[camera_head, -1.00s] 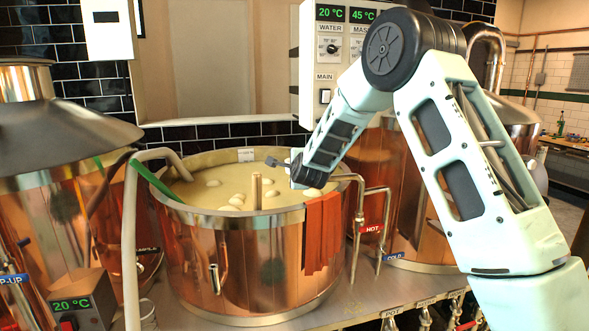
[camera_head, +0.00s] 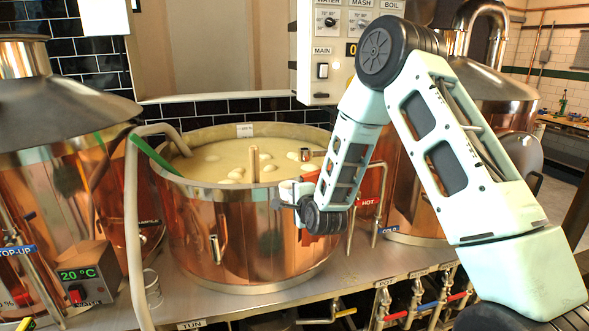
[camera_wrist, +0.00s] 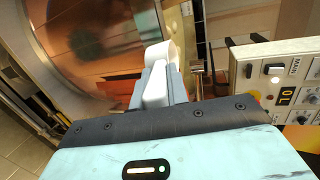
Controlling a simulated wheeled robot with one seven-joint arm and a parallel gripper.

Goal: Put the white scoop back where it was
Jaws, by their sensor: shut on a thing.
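My gripper (camera_head: 279,203) is outside the near right rim of the copper tun (camera_head: 225,235), level with the upper part of its wall. In the wrist view my gripper (camera_wrist: 158,70) is shut on a white piece, which I take for the white scoop (camera_wrist: 161,51). In the head view I cannot tell the scoop apart from my pale hand. No empty scoop holder or resting place can be made out.
The tun holds pale mash with floating lumps and an upright wooden stick (camera_head: 254,164). HOT and COLD pipes, a control panel (camera_head: 330,60) and a hose (camera_head: 134,220) stand close by. A steel deck (camera_head: 235,302) runs below.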

